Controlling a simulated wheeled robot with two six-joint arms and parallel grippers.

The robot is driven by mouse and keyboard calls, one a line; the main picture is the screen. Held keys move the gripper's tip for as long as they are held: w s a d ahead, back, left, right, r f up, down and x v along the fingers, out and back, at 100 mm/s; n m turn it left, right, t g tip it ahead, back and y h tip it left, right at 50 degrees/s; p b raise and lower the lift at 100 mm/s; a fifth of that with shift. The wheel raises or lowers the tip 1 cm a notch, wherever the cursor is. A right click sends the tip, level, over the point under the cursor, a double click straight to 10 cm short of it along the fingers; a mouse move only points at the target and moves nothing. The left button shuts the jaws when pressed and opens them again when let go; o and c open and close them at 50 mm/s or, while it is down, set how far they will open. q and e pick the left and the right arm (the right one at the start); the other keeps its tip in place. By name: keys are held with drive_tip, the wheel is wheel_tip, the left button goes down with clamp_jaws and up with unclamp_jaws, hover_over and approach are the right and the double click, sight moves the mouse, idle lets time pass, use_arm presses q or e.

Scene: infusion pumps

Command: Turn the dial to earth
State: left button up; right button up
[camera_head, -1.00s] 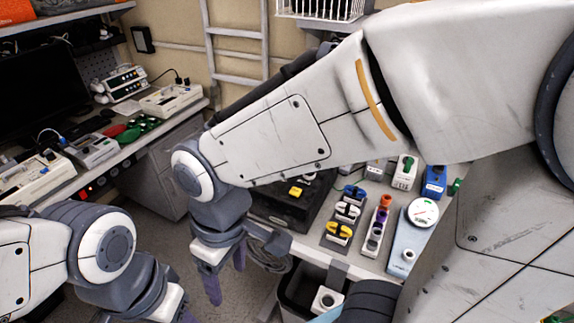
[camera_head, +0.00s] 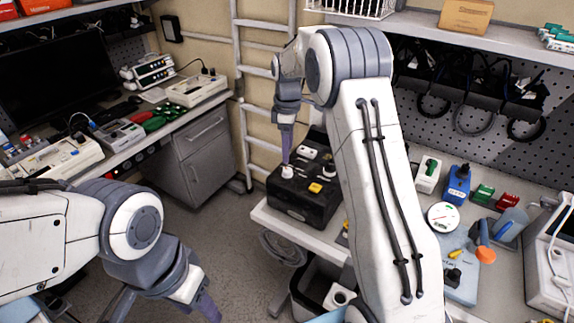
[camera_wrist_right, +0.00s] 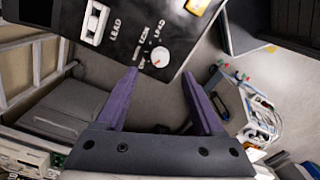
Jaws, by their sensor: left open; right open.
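A black box (camera_head: 298,207) sits at the left end of the right-hand bench. Its white round dial (camera_head: 288,171) is on the top face near the left edge, and it also shows in the right wrist view (camera_wrist_right: 161,57) with small printed labels around it. My right gripper (camera_head: 286,158) is above the dial, fingers pointing down. In the right wrist view its purple fingers (camera_wrist_right: 159,76) are apart with nothing between them, the dial just beyond the tips. I cannot tell which label the dial points to. My left gripper (camera_head: 207,308) is open and low at the bottom left, away from the box.
A yellow switch (camera_head: 315,188) and a white switch (camera_head: 308,153) are on the box top. A white gauge (camera_head: 443,217) and several small devices stand further right on the bench. My right arm hides part of the bench. Open floor lies left of the bench.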

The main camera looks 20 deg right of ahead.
sight(287, 169)
wheel_tip(287, 169, down, 7)
drive_tip(key=shift+f+p, duration=0.15)
drive_tip(key=shift+p, duration=0.65)
clamp_jaws()
